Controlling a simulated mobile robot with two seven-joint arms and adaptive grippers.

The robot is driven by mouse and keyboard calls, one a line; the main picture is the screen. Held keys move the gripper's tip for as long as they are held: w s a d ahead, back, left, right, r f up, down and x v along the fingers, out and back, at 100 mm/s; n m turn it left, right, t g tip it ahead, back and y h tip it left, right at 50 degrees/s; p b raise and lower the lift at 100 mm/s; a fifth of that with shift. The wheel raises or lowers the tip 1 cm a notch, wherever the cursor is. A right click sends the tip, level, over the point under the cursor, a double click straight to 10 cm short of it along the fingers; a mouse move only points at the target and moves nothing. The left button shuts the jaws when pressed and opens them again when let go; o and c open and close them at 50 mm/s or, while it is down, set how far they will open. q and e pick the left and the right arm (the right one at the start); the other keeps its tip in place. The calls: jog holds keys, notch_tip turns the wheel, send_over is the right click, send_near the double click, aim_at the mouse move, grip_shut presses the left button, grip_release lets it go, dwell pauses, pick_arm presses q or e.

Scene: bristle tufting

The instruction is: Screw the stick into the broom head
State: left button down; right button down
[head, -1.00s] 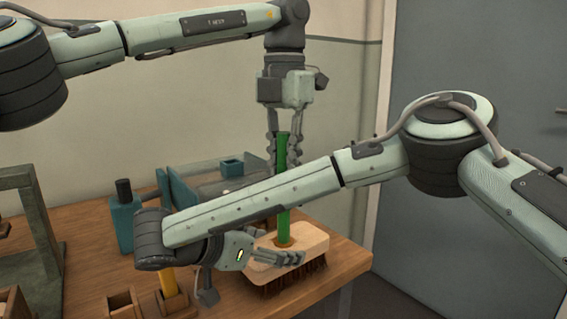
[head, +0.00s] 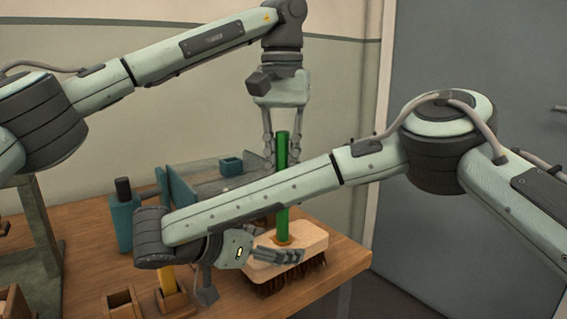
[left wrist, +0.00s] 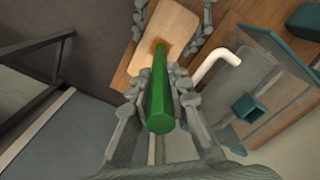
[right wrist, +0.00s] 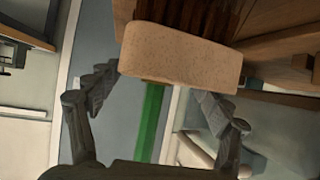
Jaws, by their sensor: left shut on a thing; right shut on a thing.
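The green stick (head: 282,185) stands upright with its lower end in the hole of the broom head (head: 304,240). How deep its thread sits cannot be seen. The broom head is a pale wooden block with dark bristles, lying bristles down at the table's front right. My left gripper (head: 280,158) points down from above and is shut on the upper stick; its fingers flank the stick in the left wrist view (left wrist: 163,85). My right gripper (head: 278,256) is shut on the broom head from the side, which also shows in the right wrist view (right wrist: 180,55). My right forearm hides part of the stick.
A teal bottle (head: 123,220) with a dark cap stands left on the wooden table (head: 345,254). A clear-walled teal tray (head: 178,187) and small teal cup (head: 231,166) are behind.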

aim_at(282, 132)
pick_arm(q)
jog(key=m, duration=0.6)
jog(key=shift+m, duration=0.3)
jog(key=c, duration=1.4)
grip_release()
jog(key=shift+c, duration=0.2)
jog(key=shift+r, duration=2.25)
jog(key=shift+o, duration=0.5)
